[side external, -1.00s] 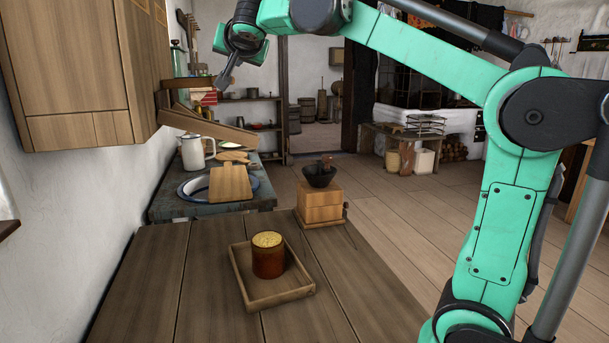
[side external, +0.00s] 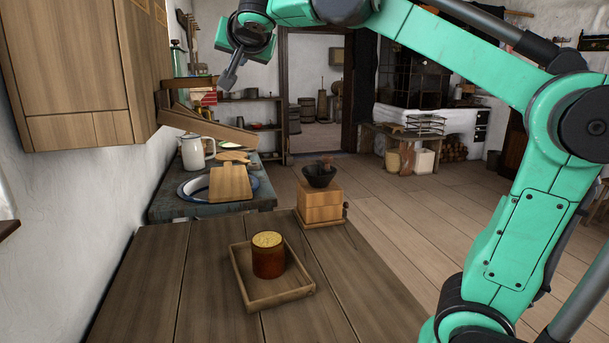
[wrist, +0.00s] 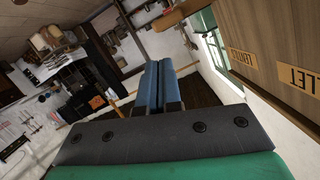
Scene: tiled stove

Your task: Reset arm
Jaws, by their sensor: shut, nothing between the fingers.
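My gripper (side external: 228,78) is raised high at the upper left of the side external view, well above the counter and apart from everything. Its fingers are together with nothing between them. In the wrist view the two blue-grey fingers (wrist: 160,85) lie side by side, closed. My green arm reaches across the top of the side external view from the right.
A wooden cabinet (side external: 75,75) hangs on the left wall, near my gripper; its labelled front (wrist: 275,50) shows in the wrist view. Below are a wooden tray (side external: 278,293) holding a brown cup (side external: 268,261), a coffee grinder (side external: 320,203) and a white jug (side external: 194,153).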

